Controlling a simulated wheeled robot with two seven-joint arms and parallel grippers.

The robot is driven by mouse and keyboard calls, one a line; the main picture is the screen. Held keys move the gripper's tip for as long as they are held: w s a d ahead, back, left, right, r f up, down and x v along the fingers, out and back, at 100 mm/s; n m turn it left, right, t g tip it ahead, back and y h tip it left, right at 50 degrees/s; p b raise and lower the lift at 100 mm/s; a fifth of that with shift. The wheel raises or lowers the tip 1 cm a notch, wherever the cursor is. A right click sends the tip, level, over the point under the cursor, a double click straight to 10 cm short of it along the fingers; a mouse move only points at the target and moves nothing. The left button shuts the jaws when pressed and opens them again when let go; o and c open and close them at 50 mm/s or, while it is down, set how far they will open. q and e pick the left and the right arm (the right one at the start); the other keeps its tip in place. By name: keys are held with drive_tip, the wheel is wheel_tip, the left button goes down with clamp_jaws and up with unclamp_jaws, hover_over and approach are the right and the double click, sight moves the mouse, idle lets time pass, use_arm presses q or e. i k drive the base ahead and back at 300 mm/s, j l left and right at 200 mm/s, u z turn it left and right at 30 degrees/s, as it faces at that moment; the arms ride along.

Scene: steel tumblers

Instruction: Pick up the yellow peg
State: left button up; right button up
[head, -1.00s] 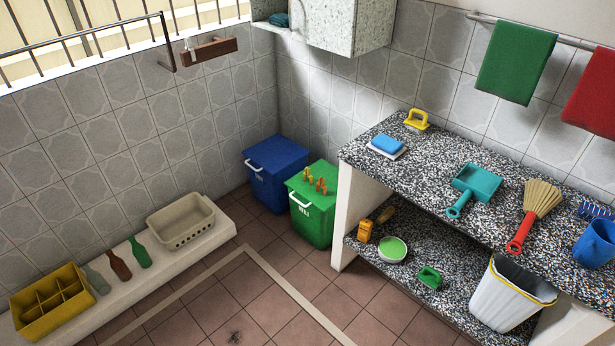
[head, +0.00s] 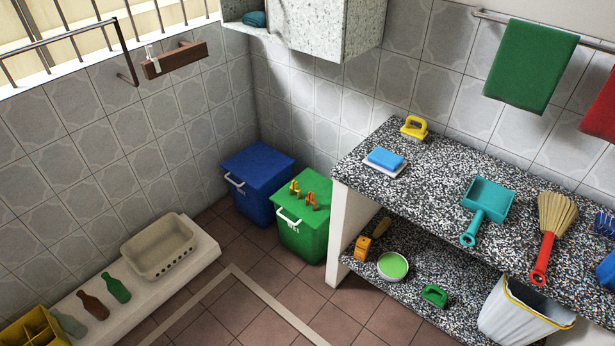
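A small yellow peg (head: 294,188) lies on the lid of the green bin (head: 302,235), towards its left side. Orange pegs (head: 311,200) lie just to the right of it on the same lid. The pegs are small here, and their exact number and shape are hard to tell. Neither of my grippers shows in the head view.
A blue bin (head: 257,180) stands left of the green bin. A speckled stone counter (head: 420,200) with a lower shelf stands to the right, holding a dustpan (head: 489,202) and brush (head: 552,225). A low ledge (head: 190,262) runs at left. Tiled floor (head: 285,302) is clear in front of the bins.

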sight(294, 186)
drive_tip(key=i+j+z, duration=0.3)
drive_tip(key=i+j, duration=0.2)
drive_tip(key=i+j+z, duration=0.3)
drive_tip(key=i+j, duration=0.35)
